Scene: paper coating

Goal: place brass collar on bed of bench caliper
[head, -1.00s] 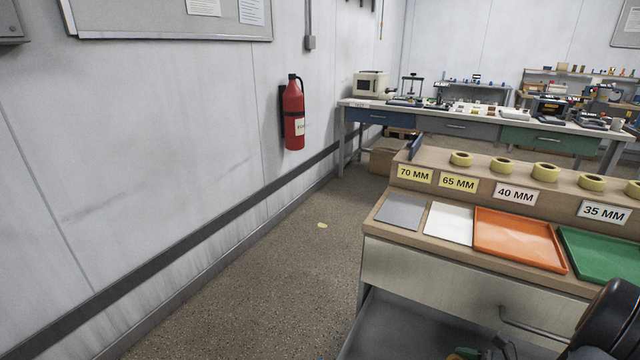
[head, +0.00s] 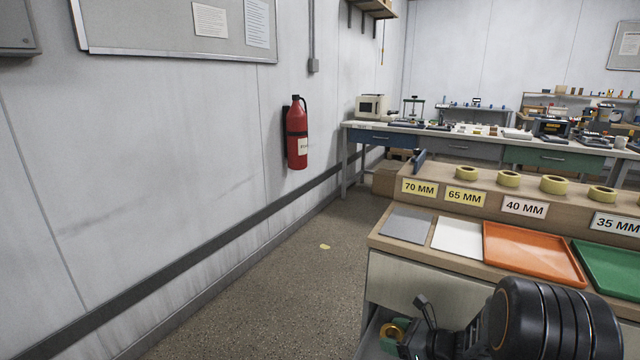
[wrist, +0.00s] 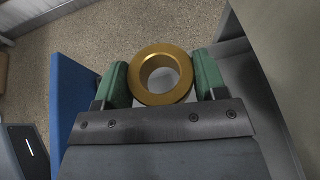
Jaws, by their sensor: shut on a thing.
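The brass collar (wrist: 136,84) is a gold ring with a round hole. In the wrist view it sits between the two green fingers of my gripper (wrist: 161,82), which is shut on its outer sides. In the head view the collar (head: 391,332) shows at the bottom, low beside the labelled bench and partly covered by my gripper (head: 393,335). I cannot make out a bench caliper with certainty; the far workbench (head: 360,126) holds several small instruments too small to tell apart.
The near labelled bench carries a grey plate (head: 406,225), a white plate (head: 456,236), an orange tray (head: 534,282) and a green tray (head: 606,268). Several yellow tape rolls (head: 508,179) stand on its ledge. A fire extinguisher (head: 297,135) hangs on the left wall.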

